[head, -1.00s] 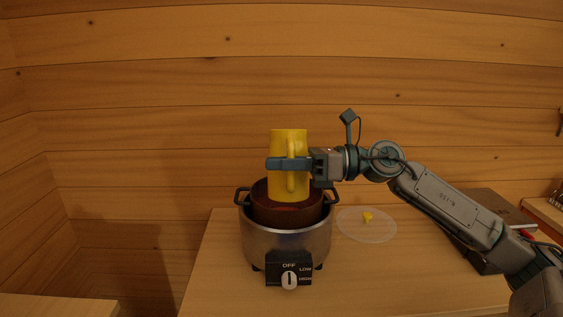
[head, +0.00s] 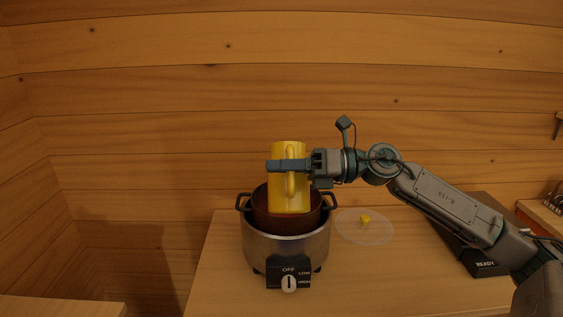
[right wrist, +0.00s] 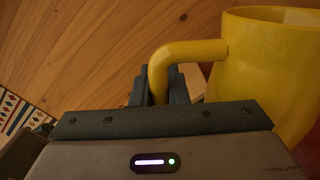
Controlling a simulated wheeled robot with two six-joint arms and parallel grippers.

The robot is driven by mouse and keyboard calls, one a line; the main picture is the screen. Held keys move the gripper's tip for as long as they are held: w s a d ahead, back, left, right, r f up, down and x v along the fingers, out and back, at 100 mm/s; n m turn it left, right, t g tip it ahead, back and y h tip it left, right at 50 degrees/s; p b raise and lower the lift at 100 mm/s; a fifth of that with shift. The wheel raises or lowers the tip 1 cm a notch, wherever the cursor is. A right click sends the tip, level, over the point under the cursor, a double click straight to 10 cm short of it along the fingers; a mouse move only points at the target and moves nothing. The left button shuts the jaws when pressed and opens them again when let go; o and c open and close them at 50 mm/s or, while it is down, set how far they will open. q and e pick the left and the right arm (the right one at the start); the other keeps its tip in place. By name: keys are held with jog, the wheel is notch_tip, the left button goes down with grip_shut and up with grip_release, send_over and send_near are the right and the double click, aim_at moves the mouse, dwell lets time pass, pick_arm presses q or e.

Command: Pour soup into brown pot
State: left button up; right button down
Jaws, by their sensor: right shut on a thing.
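My right gripper (head: 290,165) is shut on the handle of a yellow pitcher (head: 305,180). The right wrist view also shows the yellow pitcher (right wrist: 265,70) with its handle between the fingers (right wrist: 163,90). The brown pot (head: 285,225) sits inside a steel cooker (head: 285,250) on the wooden table. The pitcher is over the pot's opening, its lower end overlapping the pot's inside in the head view. I cannot tell how far the pitcher is tilted. No soup can be made out; the pitcher hides much of the pot's inside. My left gripper is not in view.
A clear lid (head: 378,232) with a yellow knob lies on the table right of the cooker. A dark device marked READY (head: 487,268) stands at the far right. The wooden table (head: 400,290) is clear in front. A log wall closes the back.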

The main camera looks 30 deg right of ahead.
aim_at(280, 153)
jog(key=shift+w+r+m+p, duration=0.1)
jog(key=shift+r+m+p, duration=0.25)
jog(key=shift+p, duration=0.25)
jog(key=shift+w+d+m+p, duration=0.1)
jog(key=shift+m+p, duration=0.35)
jog(key=shift+p, duration=0.1)
jog(key=shift+w+d+r+m+p, duration=0.15)
jog(key=shift+w+m+p, duration=0.15)
jog(key=shift+m+p, duration=0.7)
jog(key=shift+w+d+f+m+p, duration=0.2)
jog(key=shift+w+m+p, duration=0.15)
jog(key=shift+p, duration=0.6)
jog(key=shift+w+d+f+m+p, duration=0.15)
jog(key=shift+m+p, duration=0.3)
jog(key=shift+p, duration=0.5)
jog(key=shift+w+d+f+m+p, duration=0.15)
jog(key=shift+w+d+m+p, duration=0.1)
jog(key=shift+w+m+p, duration=0.3)
jog(key=shift+w+d+f+m+p, duration=0.15)
jog(key=shift+w+d+m+p, duration=0.15)
jog(key=shift+m+p, duration=0.35)
jog(key=shift+w+d+f+m+p, duration=0.3)
jog(key=shift+w+f+m+p, duration=0.1)
jog(key=shift+w+m+p, duration=0.15)
jog(key=shift+w+d+f+m+p, duration=0.3)
jog(key=shift+w+f+m+p, duration=0.1)
jog(key=shift+w+m+p, duration=0.15)
jog(key=shift+w+d+r+m+p, duration=0.4)
jog(key=shift+w+m+p, duration=0.35)
jog(key=shift+p, duration=0.3)
